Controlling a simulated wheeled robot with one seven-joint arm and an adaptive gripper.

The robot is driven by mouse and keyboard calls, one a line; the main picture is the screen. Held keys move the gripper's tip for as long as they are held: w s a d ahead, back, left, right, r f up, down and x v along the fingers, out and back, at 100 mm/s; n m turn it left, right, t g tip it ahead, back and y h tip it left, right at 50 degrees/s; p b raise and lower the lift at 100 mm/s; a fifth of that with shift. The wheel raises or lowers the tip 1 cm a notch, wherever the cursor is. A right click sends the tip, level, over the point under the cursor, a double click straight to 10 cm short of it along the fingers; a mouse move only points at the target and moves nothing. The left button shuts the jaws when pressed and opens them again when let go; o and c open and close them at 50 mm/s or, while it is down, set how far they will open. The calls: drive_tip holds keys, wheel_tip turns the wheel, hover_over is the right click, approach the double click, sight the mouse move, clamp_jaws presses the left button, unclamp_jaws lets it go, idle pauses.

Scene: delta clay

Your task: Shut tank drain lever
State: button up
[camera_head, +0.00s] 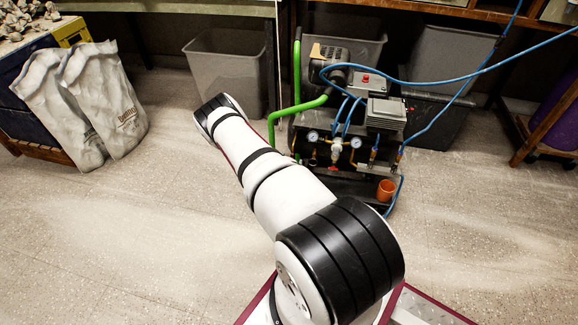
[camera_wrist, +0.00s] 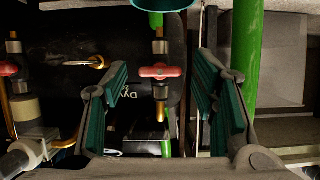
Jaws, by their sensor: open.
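In the wrist view, a red-pink lever handle (camera_wrist: 160,71) sits crosswise on a brass valve (camera_wrist: 160,92) in front of a dark tank (camera_wrist: 125,50) with white lettering. My gripper (camera_wrist: 163,84) is open, with one teal-padded finger on each side of the handle. No contact shows, and the depth between fingers and handle is hard to judge. A second red handle (camera_wrist: 9,68) shows at the left edge. In the head view, the compressor unit (camera_head: 345,115) stands on the floor with gauges and small valves at its front. My gripper is not visible there.
Green pipes (camera_wrist: 245,55) run close to the right finger; they also show in the head view (camera_head: 297,107). Blue hoses (camera_head: 450,82) cross above the unit. An orange cup (camera_head: 386,190) stands at its front right. Grey bins (camera_head: 225,65) stand behind.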

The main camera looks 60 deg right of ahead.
drive_tip(key=v, duration=1.2)
